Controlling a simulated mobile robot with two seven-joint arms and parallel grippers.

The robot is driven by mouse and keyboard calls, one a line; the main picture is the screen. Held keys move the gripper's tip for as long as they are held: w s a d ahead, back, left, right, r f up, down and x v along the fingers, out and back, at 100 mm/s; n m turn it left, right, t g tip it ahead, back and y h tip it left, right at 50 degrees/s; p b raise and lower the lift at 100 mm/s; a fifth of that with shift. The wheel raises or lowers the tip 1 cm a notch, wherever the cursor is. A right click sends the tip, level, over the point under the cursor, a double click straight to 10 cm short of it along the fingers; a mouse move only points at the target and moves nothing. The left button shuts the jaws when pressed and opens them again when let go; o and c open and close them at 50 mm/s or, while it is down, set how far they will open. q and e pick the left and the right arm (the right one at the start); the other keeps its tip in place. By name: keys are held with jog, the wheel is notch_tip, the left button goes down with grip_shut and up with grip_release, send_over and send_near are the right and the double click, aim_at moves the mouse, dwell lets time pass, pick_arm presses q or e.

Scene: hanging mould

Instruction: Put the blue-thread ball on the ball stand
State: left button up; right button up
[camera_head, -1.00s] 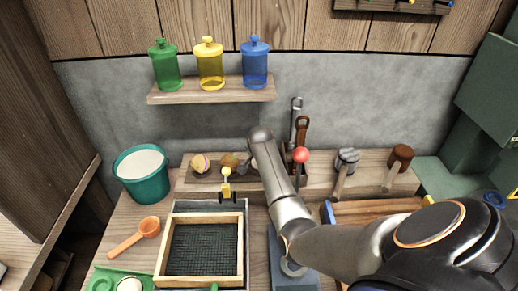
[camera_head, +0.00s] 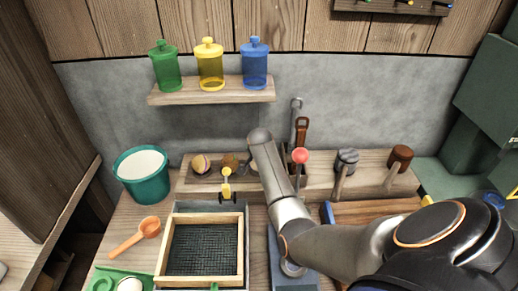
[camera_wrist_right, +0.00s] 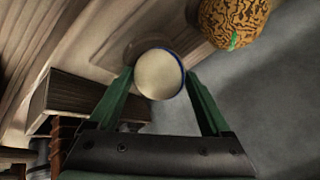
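The blue-thread ball (camera_wrist_right: 158,74) is cream with a blue line along its edge in the right wrist view. My right gripper (camera_wrist_right: 159,75) has a green fingertip on each side of it, and both appear to touch it. The ball is close to a wooden surface with a dark round patch beside it; I cannot tell whether it rests there. A brown patterned ball (camera_wrist_right: 233,20) is close by. In the head view the brown ball (camera_head: 229,161) and a striped ball (camera_head: 201,164) sit on the wooden ledge. My right arm hides its gripper there. My left gripper is out of view.
A small yellow piece (camera_head: 227,186) is in front of the brown ball, above the framed screen (camera_head: 241,250). A teal bucket (camera_head: 142,187) stands at the left. A red-knobbed lever (camera_head: 300,157) and mallets (camera_head: 346,160) are right of my arm. Bottles stand on a shelf (camera_head: 212,96).

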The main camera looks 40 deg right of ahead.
jog(key=shift+o, duration=0.6)
jog(key=shift+s+a+f, duration=0.2)
jog(key=shift+f, duration=0.35)
jog(key=shift+s, duration=0.1)
jog(key=shift+a, duration=0.1)
jog(key=shift+s+a+r, duration=0.1)
jog(key=shift+a+r, duration=0.05)
jog(key=shift+r, duration=0.3)
jog(key=p+v, duration=0.1)
jog(key=v, duration=1.1)
jog(key=shift+w+d+r, duration=0.35)
jog(key=shift+d, duration=0.05)
